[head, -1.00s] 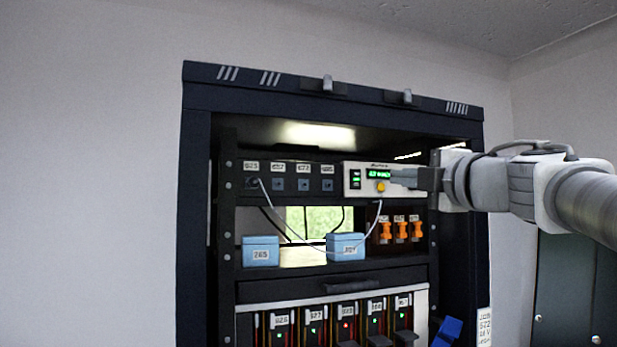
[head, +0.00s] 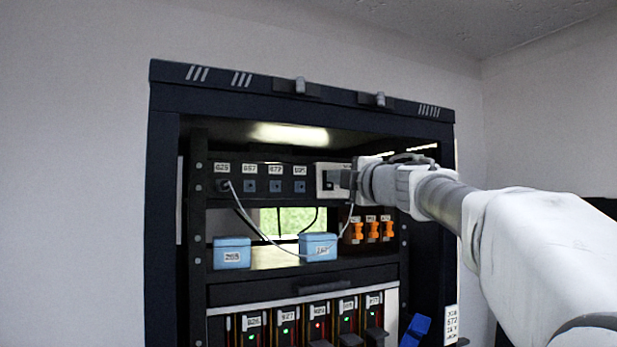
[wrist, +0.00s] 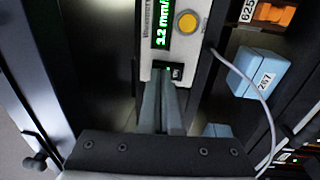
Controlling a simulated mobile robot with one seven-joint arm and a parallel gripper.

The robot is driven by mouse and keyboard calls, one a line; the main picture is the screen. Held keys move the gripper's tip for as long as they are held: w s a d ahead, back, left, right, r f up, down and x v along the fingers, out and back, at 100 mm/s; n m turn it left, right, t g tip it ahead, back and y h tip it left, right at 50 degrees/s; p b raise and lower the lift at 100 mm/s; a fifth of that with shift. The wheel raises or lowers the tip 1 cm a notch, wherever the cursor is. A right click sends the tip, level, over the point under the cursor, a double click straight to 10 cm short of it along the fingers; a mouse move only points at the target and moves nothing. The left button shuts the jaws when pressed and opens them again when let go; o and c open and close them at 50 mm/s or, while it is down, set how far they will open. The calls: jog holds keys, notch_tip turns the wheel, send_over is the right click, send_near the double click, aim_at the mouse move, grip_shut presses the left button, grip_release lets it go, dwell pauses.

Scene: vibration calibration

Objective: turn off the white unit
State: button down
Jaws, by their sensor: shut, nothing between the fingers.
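The white unit (head: 321,167) sits at the right end of the rack's upper row, its right part hidden behind my gripper (head: 345,180). In the wrist view the white unit (wrist: 149,66) shows a lit green readout (wrist: 161,27), a round yellow button (wrist: 188,22) and a small black switch (wrist: 175,73) with a green light beside it. My gripper (wrist: 166,88) is shut and empty. Its fingertips are right at the black switch, covering part of it; I cannot tell whether they touch.
A grey cable (head: 256,229) hangs from the left socket panel (head: 262,184) toward the white unit. Below stand two blue boxes (head: 232,253) and several orange switches (head: 372,229). The dark cabinet frame (head: 163,200) encloses the rack.

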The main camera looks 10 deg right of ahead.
jog(key=r+p, duration=0.1)
jog(key=p, duration=0.1)
jog(key=shift+w+a+r+p, duration=0.1)
jog(key=shift+r+p, duration=0.05)
jog(key=shift+p, duration=0.15)
dwell(0.3)
jog(key=shift+r+p, duration=0.25)
jog(key=shift+p, duration=0.25)
jog(key=shift+f, duration=0.2)
